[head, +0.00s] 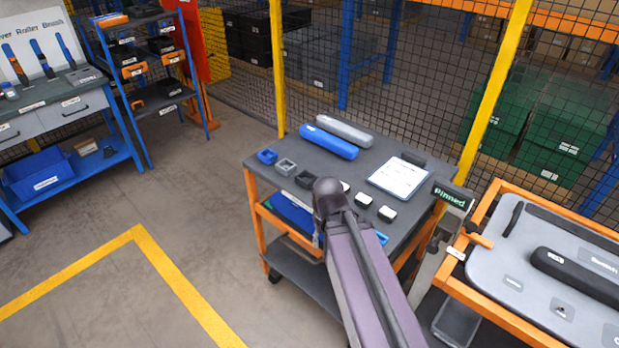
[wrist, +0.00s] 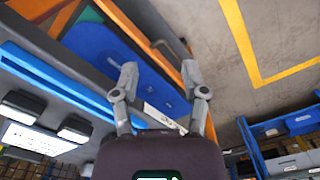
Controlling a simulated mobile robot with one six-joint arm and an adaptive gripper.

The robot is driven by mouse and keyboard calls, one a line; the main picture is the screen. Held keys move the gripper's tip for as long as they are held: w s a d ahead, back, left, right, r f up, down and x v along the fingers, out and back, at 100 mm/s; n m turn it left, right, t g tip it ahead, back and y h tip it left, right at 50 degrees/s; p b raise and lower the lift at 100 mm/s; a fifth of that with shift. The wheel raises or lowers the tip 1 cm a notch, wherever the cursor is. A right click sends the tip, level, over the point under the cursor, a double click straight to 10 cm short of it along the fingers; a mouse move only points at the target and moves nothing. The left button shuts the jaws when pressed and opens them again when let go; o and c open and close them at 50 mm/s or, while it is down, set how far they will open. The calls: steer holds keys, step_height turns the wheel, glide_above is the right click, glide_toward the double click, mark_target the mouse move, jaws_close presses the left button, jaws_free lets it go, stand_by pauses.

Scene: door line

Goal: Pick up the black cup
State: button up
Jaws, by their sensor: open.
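The black cup (head: 305,179) is a small square open holder on the grey top of the cart (head: 262,174), near its front left edge. It stands in a row with a grey cup (head: 286,167) and a blue cup (head: 267,156). My arm reaches over the cart's front edge, with its end just right of the black cup in the head view. My gripper (wrist: 160,78) is open in the wrist view, with nothing between its fingers. It faces the cart's side and a blue bin (wrist: 118,62) on the lower level. I cannot make out the black cup in the wrist view.
A blue roll (head: 328,141) and a grey roll (head: 344,130) lie at the cart's back. White-topped blocks (head: 387,214) and a white sheet (head: 399,177) lie on the right. An orange-framed cart (head: 480,240) stands close right. The floor at left is clear.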

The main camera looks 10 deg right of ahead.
steer(key=shift+s+a, duration=0.1)
steer(key=shift+s, duration=0.05)
steer(key=o, duration=0.6)
step_height(320, 180, up, 12)
steer(key=n+p, duration=1.2)
steer(key=n, duration=1.3)
glide_above(307, 181)
steer(key=shift+f, duration=0.1)
step_height(307, 181, down, 8)
steer(key=b, duration=0.8)
steer(key=shift+f+b, duration=0.25)
steer(key=shift+b, duration=0.15)
steer(key=shift+f, duration=0.1)
